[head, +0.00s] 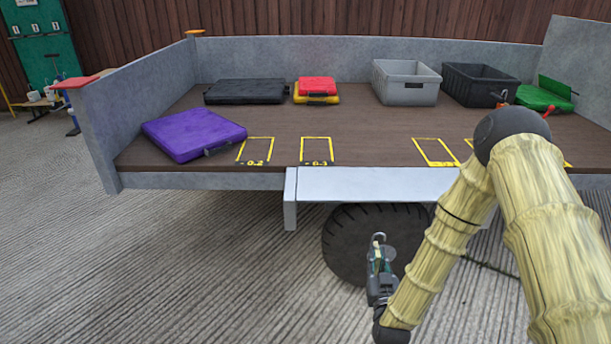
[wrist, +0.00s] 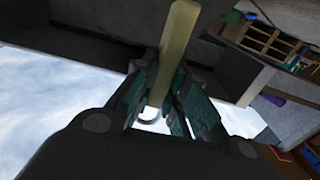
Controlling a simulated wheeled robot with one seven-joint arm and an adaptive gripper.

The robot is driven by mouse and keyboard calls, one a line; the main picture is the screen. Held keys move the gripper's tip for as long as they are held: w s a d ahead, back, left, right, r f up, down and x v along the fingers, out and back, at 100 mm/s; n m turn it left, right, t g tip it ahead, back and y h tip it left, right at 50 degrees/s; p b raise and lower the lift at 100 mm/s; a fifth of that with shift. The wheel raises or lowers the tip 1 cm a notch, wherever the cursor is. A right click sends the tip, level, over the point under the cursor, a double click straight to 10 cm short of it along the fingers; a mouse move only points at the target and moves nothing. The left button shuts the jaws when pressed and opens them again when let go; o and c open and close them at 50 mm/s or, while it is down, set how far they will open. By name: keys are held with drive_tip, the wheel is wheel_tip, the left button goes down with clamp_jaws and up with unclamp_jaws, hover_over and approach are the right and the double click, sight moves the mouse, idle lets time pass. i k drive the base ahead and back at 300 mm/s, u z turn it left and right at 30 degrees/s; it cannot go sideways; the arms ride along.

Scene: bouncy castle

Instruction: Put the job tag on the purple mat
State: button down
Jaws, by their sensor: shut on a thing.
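The purple mat (head: 190,130) lies at the left front of the brown trailer bed, a dark handle on its right edge. My gripper (head: 379,254) is low in front of the bed by the wheel, well right of the mat and below the bed's level, fingers pointing up. In the wrist view my gripper (wrist: 165,85) is shut on a flat pale yellow strip with a metal ring, apparently the job tag (wrist: 178,45). In the head view the tag is too small to make out clearly.
The trailer bed (head: 270,117) has grey side walls and yellow outlined spots. A black mat (head: 245,92), stacked red and yellow mats (head: 316,87), a grey crate (head: 406,88), a black crate (head: 478,82) and a green mat (head: 540,98) stand at the back. The front middle is clear.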

sight(171, 134)
drive_tip(key=u, duration=2.7)
drive_tip(key=i, duration=2.65)
drive_tip(key=z, duration=2)
drive_tip(key=i, duration=0.2)
drive_tip(key=z, duration=0.15)
